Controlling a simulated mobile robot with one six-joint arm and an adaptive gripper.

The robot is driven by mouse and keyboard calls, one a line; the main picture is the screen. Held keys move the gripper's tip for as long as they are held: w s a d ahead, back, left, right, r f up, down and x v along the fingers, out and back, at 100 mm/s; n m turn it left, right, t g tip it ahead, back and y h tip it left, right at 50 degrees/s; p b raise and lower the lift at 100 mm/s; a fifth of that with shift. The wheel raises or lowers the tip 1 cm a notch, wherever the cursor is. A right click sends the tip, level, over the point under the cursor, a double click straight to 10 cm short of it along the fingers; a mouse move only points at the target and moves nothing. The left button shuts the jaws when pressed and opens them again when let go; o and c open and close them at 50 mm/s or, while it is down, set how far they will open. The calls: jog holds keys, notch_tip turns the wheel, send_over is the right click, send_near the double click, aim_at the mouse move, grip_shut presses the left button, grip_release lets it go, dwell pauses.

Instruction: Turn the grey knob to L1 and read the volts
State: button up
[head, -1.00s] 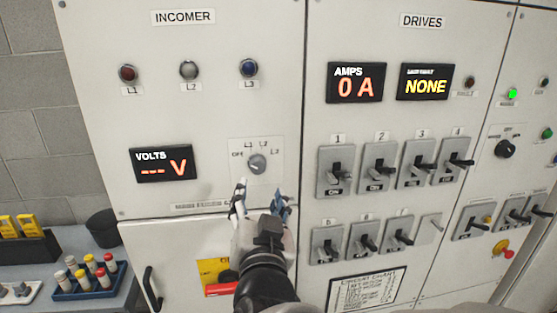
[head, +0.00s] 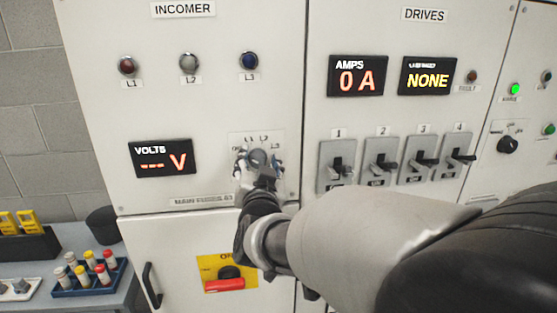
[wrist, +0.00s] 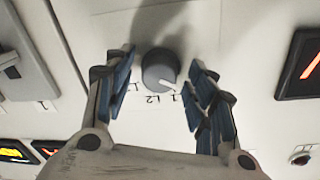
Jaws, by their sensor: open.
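The grey knob (head: 258,156) is on a pale plate on the INCOMER panel, partly covered by my gripper in the head view. In the wrist view the knob (wrist: 158,66) is upside down, its white line pointing down and right, on the L1 side of L2; I cannot tell its exact position. My gripper (wrist: 161,66) is open, with one blue-padded finger on each side of the knob and gaps showing. In the head view my gripper (head: 259,162) is at the plate. The OFF mark is not readable. The volts display (head: 163,158) reads "--- V".
Lamps L1 (head: 127,66), L2 (head: 190,63) and L3 (head: 248,61) are above. A red handle on a yellow plate (head: 224,272) is below. Drive switches (head: 381,158) stand to the right. My arm covers the lower right.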

jog(key=shift+c, duration=0.5)
jog(key=c, duration=1)
jog(key=shift+o, duration=0.2)
jog(key=shift+b, duration=0.35)
jog(key=m+b, duration=0.3)
jog(key=shift+f+m, duration=0.1)
jog(key=shift+m, duration=0.2)
jog(key=shift+m+b, duration=1.75)
jog(key=shift+m, duration=0.15)
jog(key=shift+g, duration=0.3)
jog(key=o, duration=1.1)
jog(key=shift+c, duration=0.2)
